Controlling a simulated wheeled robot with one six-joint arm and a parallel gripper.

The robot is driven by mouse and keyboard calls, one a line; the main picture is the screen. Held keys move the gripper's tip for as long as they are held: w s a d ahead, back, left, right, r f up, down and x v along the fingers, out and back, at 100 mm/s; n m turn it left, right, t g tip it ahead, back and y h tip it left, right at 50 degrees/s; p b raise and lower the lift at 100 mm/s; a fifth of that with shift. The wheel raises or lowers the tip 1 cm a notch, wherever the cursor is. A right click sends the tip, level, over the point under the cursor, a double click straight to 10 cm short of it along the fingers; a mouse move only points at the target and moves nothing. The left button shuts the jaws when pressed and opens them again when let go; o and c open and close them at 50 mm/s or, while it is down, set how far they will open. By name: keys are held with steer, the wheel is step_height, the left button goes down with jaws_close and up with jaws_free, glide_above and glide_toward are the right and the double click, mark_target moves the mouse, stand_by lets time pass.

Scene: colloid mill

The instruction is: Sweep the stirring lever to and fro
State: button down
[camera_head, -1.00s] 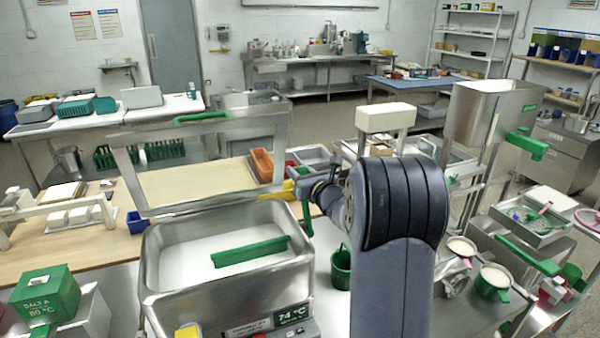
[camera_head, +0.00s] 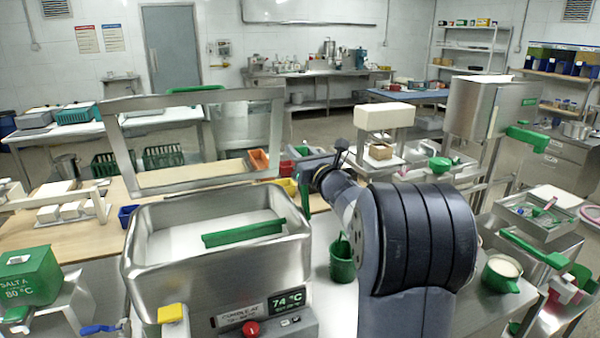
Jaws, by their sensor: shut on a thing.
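A steel vat (camera_head: 140,247) with white contents stands in front of me at left of centre. A long green bar (camera_head: 243,233) lies across the inside of the vat. A short upright green piece, which looks like the stirring lever (camera_head: 305,198), shows at the vat's right rear corner. My gripper (camera_head: 302,184) is at this green piece, low behind the vat's rim, and is shut on it. The fingertips are small and partly hidden by my arm, so the exact grip cannot be made out.
A green bucket (camera_head: 342,262) stands right of the vat, close to my arm. A green-handled cup (camera_head: 502,272) is at right. A tilted steel frame (camera_head: 120,150) rises behind the vat. A green salt box (camera_head: 28,277) is at front left.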

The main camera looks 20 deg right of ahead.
steer(key=shift+s+f+n+t+y+b, duration=0.15)
steer(key=shift+s+t+b, duration=0.9)
steer(key=shift+b, duration=2.85)
steer(key=shift+s+n+t+y+b, duration=0.4)
steer(key=shift+s+b, duration=1)
steer(key=shift+b, duration=2.5)
steer(key=s+f+n+t+y+b, duration=0.1)
steer(key=s+t+b, duration=0.3)
steer(key=b, duration=1.5)
steer(key=shift+s+y, duration=0.45)
steer(key=shift+s, duration=0.8)
steer(key=shift+n+t+b, duration=0.25)
steer(key=shift+b, duration=0.15)
steer(key=c, duration=1)
jaws_free()
steer(key=shift+s, duration=0.15)
steer(key=shift+c, duration=0.2)
steer(key=shift+r, duration=0.15)
step_height(320, 180, up, 10)
steer(key=p, duration=0.5)
